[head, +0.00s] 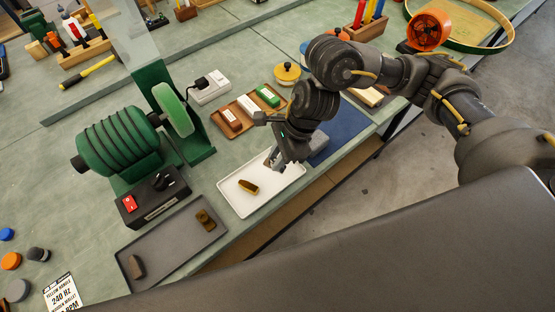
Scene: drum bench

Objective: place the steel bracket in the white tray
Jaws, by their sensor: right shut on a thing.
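The white tray (264,205) lies on the bench near its front edge, with one brass-brown piece (248,187) inside. My right gripper (277,163) reaches down over the far right part of this tray. It is shut on a small grey piece, which looks like the steel bracket (269,162). The gripper's fingers hide much of the bracket. I cannot tell whether the bracket touches the tray floor. My left gripper is not in view.
A dark grey tray (165,243) with two brownish pieces lies left of the white tray. A green grinder-like machine (120,140) stands behind it. A wooden holder with coloured blocks (232,124) and a blue mat (340,135) are close to my right gripper.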

